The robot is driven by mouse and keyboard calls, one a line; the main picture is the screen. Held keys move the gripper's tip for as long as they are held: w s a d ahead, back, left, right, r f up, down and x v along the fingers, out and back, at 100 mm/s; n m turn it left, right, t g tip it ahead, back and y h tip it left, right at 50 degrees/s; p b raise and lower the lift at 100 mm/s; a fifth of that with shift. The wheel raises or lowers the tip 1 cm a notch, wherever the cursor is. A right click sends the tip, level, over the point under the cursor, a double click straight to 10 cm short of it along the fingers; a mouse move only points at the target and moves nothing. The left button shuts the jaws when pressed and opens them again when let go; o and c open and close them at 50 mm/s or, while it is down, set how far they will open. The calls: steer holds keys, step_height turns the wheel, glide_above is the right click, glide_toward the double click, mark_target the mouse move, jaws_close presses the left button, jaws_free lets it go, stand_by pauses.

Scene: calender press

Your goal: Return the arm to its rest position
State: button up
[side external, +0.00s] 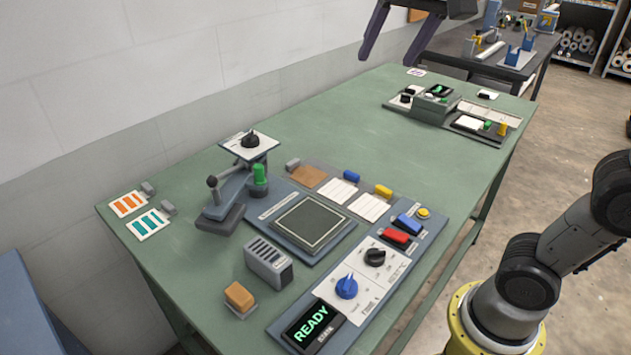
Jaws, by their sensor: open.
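My gripper (403,42) hangs at the top of the side external view, above the far part of the green table (330,130). Its two dark purple fingers are spread apart with nothing between them. It is clear of the table and touches nothing. The upper part of the gripper and the wrist are cut off by the top edge. My arm's base and lower links show at the lower right, beside the table.
The press station with a square plate (311,224), lever (213,182), knobs, buttons and a READY display (313,326) fills the table's near end. A grey slotted block (268,262) and orange block (239,296) stand nearby. Control boxes (436,103) sit at the far right. The table's middle is clear.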

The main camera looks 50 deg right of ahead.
steer(key=s+a+f+n+y, duration=0.1)
steer(key=s+f+n, duration=0.3)
steer(key=f, duration=0.5)
steer(key=s+a+f+n+y, duration=0.1)
steer(key=s+f+n, duration=0.3)
steer(key=s+f, duration=0.5)
steer(key=shift+s+f, duration=0.25)
steer(key=shift+f, duration=0.2)
